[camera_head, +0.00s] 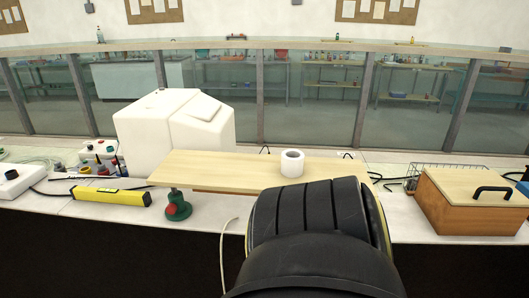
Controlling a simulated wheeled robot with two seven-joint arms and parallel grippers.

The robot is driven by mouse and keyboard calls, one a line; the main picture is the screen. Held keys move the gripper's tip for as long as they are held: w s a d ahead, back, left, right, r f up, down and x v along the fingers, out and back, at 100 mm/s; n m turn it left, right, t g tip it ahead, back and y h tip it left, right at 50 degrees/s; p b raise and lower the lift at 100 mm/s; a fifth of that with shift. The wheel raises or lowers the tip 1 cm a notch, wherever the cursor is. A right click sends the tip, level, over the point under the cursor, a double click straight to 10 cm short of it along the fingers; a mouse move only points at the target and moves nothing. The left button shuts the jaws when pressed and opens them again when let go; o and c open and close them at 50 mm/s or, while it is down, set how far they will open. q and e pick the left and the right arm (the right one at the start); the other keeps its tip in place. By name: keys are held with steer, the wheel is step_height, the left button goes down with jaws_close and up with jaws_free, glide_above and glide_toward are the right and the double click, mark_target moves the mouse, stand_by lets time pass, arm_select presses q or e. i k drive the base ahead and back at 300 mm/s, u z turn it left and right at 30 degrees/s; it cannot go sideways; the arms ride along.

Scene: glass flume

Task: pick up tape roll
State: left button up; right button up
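The tape roll (292,163) is white with a grey inner ring. Neither my left nor my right gripper shows. A large black ribbed part of my own body rises from the bottom just below the roll and hides part of the board's front and the bench there.
A white box-shaped machine (175,127) stands behind the board's left half. A green and red support (177,206) is under the board's left end. A yellow level (111,196) lies left. A wooden box (470,205) with a black handle and a wire basket stand right.

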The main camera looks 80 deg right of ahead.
mark_target(292, 160)
steer(key=z, duration=2.9)
steer(key=k, duration=0.2)
steer(key=u, duration=0.05)
